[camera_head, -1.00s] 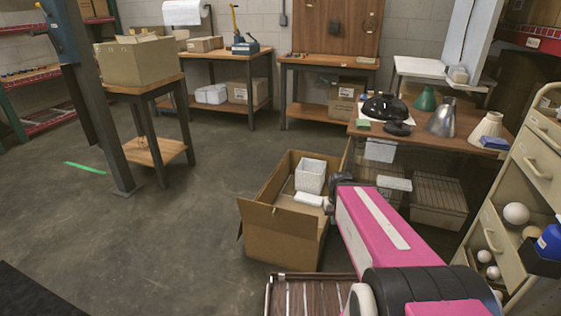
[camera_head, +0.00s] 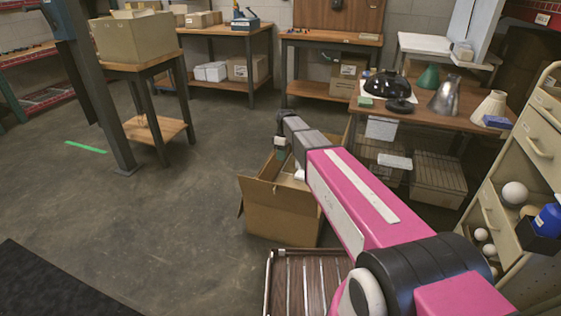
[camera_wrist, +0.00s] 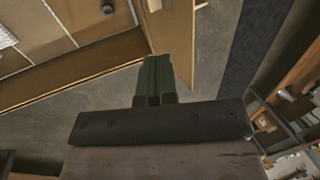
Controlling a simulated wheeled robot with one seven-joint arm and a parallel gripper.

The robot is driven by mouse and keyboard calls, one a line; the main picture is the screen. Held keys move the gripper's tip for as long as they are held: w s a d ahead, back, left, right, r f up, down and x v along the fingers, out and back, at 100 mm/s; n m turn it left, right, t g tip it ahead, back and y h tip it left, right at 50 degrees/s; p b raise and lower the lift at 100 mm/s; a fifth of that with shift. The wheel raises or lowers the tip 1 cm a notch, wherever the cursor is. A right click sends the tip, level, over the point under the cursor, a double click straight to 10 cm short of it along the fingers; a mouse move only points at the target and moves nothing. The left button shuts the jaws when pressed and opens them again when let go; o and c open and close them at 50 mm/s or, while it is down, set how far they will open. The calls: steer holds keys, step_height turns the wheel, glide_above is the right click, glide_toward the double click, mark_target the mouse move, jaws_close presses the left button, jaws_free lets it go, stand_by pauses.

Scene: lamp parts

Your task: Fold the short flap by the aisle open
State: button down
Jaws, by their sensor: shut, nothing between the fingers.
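An open cardboard box (camera_head: 278,213) stands on the floor in the middle of the head view. Its near side faces me, and a narrow flap edge juts out at its left corner. My arm now covers much of its inside. In the wrist view the box wall (camera_wrist: 75,70) runs across the upper left, and a tan cardboard flap (camera_wrist: 172,28) extends at the top centre. My gripper (camera_head: 280,155) is over the box's far left side, pointing down. Its green fingers (camera_wrist: 156,70) are together and empty, close to the flap's lower end; I cannot tell whether they touch.
A slatted cart top (camera_head: 305,285) is in front of the box. A workbench (camera_head: 440,118) with lamp shades stands at the right, beside a drawer cabinet (camera_head: 525,190). The floor left of the box is clear.

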mark_target(276, 187)
steer(key=shift+s+a+f, duration=0.3)
steer(key=shift+s+f, duration=0.7)
steer(key=shift+f, duration=0.4)
steer(key=shift+s+a+f, duration=0.35)
steer(key=shift+s+f, duration=0.65)
steer(key=shift+f, duration=0.4)
steer(key=shift+s+a+f, duration=0.3)
steer(key=shift+s+f, duration=0.7)
steer(key=shift+f, duration=0.4)
